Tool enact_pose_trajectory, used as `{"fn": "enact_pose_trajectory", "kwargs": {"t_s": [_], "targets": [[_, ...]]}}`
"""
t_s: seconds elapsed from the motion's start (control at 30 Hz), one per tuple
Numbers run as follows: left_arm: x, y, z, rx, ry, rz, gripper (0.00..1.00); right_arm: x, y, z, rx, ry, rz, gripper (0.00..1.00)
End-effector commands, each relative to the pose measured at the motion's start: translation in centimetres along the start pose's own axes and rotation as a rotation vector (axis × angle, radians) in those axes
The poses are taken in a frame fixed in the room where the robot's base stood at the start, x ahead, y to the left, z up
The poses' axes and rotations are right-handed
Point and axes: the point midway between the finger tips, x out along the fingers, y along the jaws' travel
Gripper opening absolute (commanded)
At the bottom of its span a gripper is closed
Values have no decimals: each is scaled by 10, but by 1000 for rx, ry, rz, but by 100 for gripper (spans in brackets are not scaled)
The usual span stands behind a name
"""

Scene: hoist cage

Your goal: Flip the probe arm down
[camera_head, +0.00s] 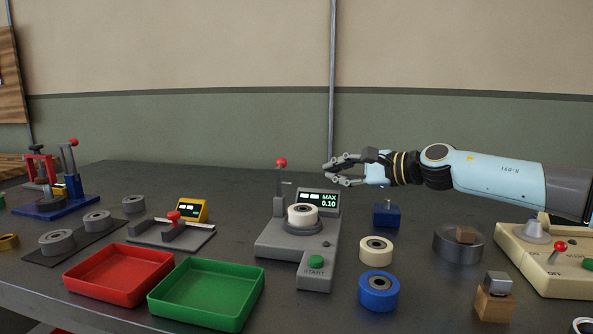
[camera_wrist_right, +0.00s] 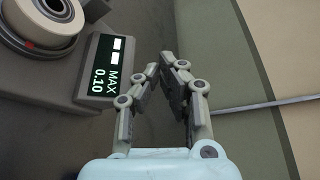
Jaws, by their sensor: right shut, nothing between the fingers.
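The grey tester (camera_head: 268,240) stands mid-table with a cream ring (camera_head: 302,215) seated on its round platform. Its probe arm (camera_head: 279,188) points upright at the left rear of the tester and ends in a red ball (camera_head: 281,162). The tester's display (camera_head: 319,201) reads MAX 0.10 and also shows in the wrist view (camera_wrist_right: 105,70). My right gripper (camera_head: 328,173) is shut and empty, above and behind the display, to the right of the red ball and apart from it. In the wrist view its fingertips (camera_wrist_right: 167,64) come together with nothing between them. My left gripper is out of view.
Red tray (camera_head: 95,285) and green tray (camera_head: 200,315) lie at front left. A green START button (camera_head: 316,262) is on the tester's front. A blue block (camera_head: 386,216), a loose cream ring (camera_head: 376,250) and a blue ring (camera_head: 378,290) stand to its right. The wall is behind.

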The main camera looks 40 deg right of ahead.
Motion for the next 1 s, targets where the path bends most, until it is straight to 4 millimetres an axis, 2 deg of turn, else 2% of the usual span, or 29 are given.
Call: {"fn": "enact_pose_trajectory", "kwargs": {"t_s": [0.17,0.4,0.57,0.6,0.73,1.0], "targets": [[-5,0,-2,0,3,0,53,22,-3,2,5,-3,-7,0],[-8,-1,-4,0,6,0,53,71,-2,2,6,-3,-5,0],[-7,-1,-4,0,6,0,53,99,-1,2,5,-3,-1,0],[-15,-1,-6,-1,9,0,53,94,-2,10,1,-2,3,0],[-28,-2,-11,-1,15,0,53,87,-3,27,0,-2,2,0],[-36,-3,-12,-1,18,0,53,82,0,39,0,0,1,0]]}}
